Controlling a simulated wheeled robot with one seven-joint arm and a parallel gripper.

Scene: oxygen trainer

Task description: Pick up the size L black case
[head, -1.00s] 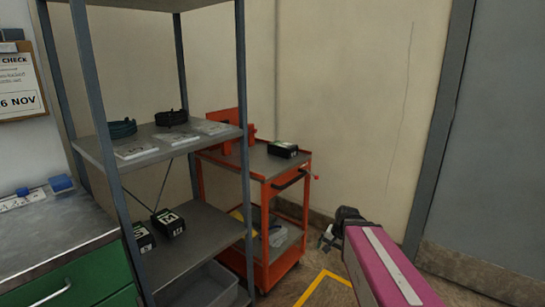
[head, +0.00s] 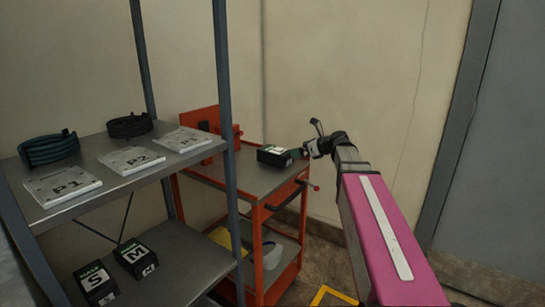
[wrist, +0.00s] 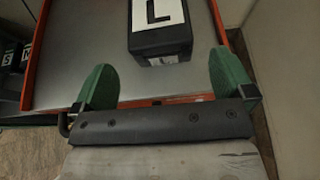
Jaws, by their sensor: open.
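The size L black case (head: 278,156) lies on the top of the orange cart near its right edge. In the wrist view the case (wrist: 160,40) shows a white label with a black L on its top and another on its near side. My gripper (head: 303,152) is beside the case at its right end. In the wrist view my gripper (wrist: 162,82) has its two green fingers wide apart, with the case just ahead of the gap between them. Nothing is held. The far end of the case is cut off by the picture edge.
The orange cart (head: 213,176) has a raised orange bracket (head: 205,120) at its back left. A grey shelf rack (head: 105,195) stands left, with plates, coils and black cases S (head: 95,282) and M (head: 136,258). A wall is behind the cart.

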